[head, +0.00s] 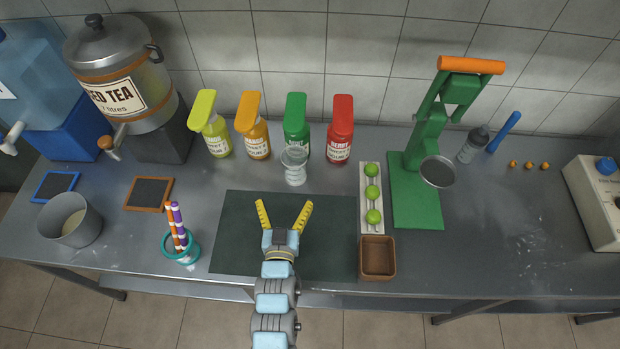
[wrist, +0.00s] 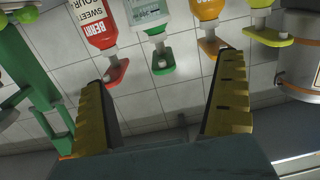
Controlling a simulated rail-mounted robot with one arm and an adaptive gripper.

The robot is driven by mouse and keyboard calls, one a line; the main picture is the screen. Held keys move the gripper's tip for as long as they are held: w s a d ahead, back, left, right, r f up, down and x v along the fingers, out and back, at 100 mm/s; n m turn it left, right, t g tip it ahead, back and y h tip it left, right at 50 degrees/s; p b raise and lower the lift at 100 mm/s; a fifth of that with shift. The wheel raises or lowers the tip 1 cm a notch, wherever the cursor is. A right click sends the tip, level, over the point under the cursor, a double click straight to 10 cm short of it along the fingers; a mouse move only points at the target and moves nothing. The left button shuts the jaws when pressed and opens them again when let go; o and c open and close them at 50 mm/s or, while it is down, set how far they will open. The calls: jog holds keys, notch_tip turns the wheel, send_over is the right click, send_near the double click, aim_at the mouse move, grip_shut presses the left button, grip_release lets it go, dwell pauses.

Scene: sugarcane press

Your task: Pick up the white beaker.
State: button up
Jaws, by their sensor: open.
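A clear, whitish beaker (head: 294,167) stands upright on the counter in the head view, just in front of the green bottle. My gripper (head: 284,209) is open and empty over the dark mat (head: 335,240), on the near side of the beaker and apart from it. In the wrist view the two yellow fingers of my gripper (wrist: 163,72) are spread wide with nothing between them. The beaker cannot be made out clearly in the wrist view, where the inverted green bottle (wrist: 157,45) shows at the top.
Yellow, orange, green (head: 296,118) and red (head: 341,130) bottles stand behind the beaker. A rack of green fruit (head: 364,200) and a green press (head: 416,190) are to the right. A cup of straws (head: 180,245) is at left. The mat between gripper and beaker is clear.

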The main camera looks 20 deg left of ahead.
aim_at(294, 171)
jog(key=shift+g+h, duration=0.3)
jog(key=shift+g, duration=0.1)
jog(key=w+f, duration=0.1)
jog(key=w, duration=0.2)
jog(key=w+a+f+b, duration=0.1)
jog(key=w+f, duration=0.1)
jog(key=w, duration=0.2)
jog(key=w+f, duration=0.1)
jog(key=w, duration=0.2)
jog(key=shift+w+a+f+b, duration=0.15)
jog(key=shift+a+f+b, duration=0.05)
jog(key=shift+f+b, duration=0.2)
jog(key=shift+w+a+f, duration=0.15)
jog(key=shift+w+f, duration=0.05)
jog(key=shift+w, duration=0.5)
jog(key=shift+w, duration=0.1)
jog(key=shift+r+b+x, duration=0.2)
jog(key=shift+b+x, duration=0.15)
jog(key=shift+x, duration=2.2)
jog(key=c, duration=1.2)
